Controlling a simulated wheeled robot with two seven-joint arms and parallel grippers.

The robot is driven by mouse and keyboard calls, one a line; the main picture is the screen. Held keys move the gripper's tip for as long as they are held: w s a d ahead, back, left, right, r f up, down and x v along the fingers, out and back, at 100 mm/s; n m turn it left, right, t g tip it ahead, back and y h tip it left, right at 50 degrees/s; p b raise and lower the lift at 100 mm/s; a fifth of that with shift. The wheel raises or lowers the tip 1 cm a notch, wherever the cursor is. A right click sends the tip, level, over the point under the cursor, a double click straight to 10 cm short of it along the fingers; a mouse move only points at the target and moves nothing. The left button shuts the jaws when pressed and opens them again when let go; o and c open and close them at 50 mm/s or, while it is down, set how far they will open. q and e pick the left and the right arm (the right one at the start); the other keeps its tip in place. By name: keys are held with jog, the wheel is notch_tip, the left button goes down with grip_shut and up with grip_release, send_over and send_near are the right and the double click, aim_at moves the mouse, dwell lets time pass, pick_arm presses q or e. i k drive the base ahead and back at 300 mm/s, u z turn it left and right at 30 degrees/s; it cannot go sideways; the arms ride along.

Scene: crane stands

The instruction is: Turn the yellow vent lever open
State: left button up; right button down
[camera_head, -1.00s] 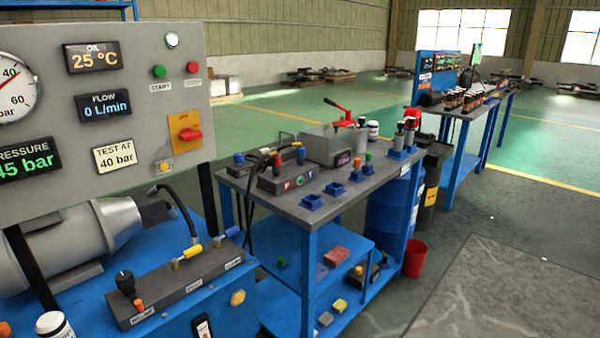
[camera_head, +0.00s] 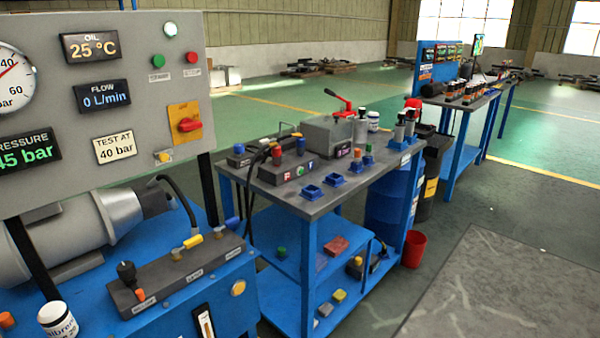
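The yellow lever (camera_head: 193,240) sits on top of the dark valve block (camera_head: 182,275) at the lower left in the head view. It lies nearly flat, beside a brass fitting (camera_head: 178,253), and points along the block towards the upper right. A blue lever or fitting (camera_head: 232,222) stands near the block's far end, and a black knob (camera_head: 127,273) with an orange part below it stands at its near end. The block's labels are too small to read. Neither of my grippers is in view.
The grey gauge panel (camera_head: 130,55) rises behind the block, with a red rotary switch (camera_head: 188,125) and a pressure readout of 45 bar. A black hose (camera_head: 180,200) runs down near the block. A blue-framed bench (camera_head: 330,205) stands to the right.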

aim_at(191, 242)
jog(key=z, duration=0.95)
jog(key=i, duration=2.15)
jog(key=u, duration=4.6)
